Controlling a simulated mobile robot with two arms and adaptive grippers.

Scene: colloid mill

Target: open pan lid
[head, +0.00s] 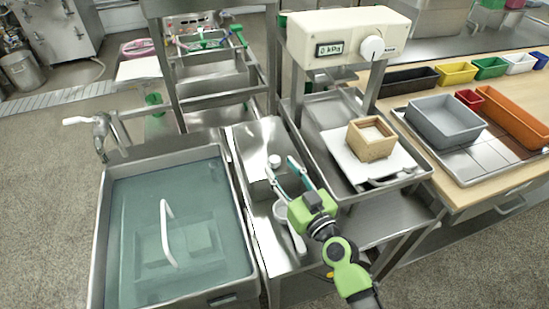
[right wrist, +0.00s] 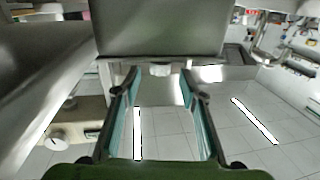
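A steel pan with a flat steel lid (head: 250,150) stands in the middle, right of the water basin. A small pale knob (head: 274,161) sits on the lid; the knob also shows in the right wrist view (right wrist: 160,69), against the steel surface (right wrist: 160,35). My right gripper (head: 280,168) is open, with its two teal fingers pointing at the knob. In the right wrist view the fingers (right wrist: 160,85) are spread either side of the knob's line, with nothing gripped. I cannot tell whether the tips have reached the knob. My left gripper is not in view.
A water-filled basin (head: 128,269) with a white-handled object under the surface lies left. A white ladle (head: 295,235) lies below my right gripper. Colored bins (head: 457,73) line the far-right table.

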